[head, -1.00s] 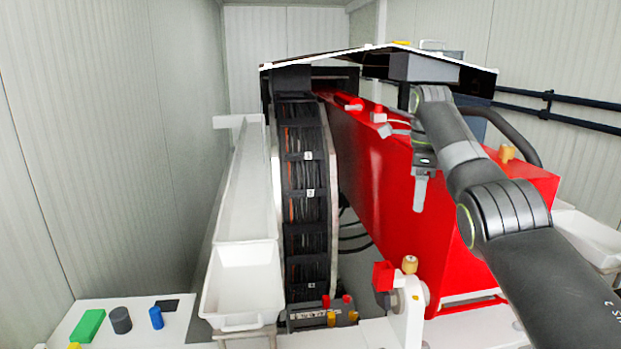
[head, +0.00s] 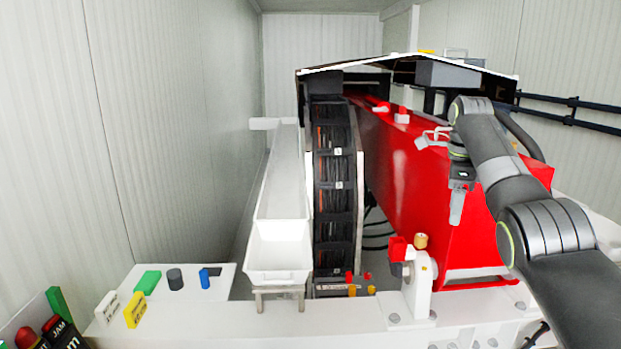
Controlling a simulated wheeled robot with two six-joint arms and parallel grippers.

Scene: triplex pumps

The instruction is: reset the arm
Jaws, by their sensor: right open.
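My right arm comes in from the right, bent at the elbow, its wrist in front of the red pump housing (head: 400,170). My right gripper (head: 431,138) is open, small and pale against the red housing; I see nothing between its fingers. A grey part of my wrist hangs beside it. I cannot tell exactly how far the gripper is from the housing. My left gripper and arm are not in view.
A white bin (head: 278,262) and long chute stand left of the black cable track (head: 335,190). Green, dark and blue pieces lie on the white ledge (head: 190,290). A yellow block (head: 134,310) and labelled button panel are at lower left. Dark pipes (head: 570,110) run along the right wall.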

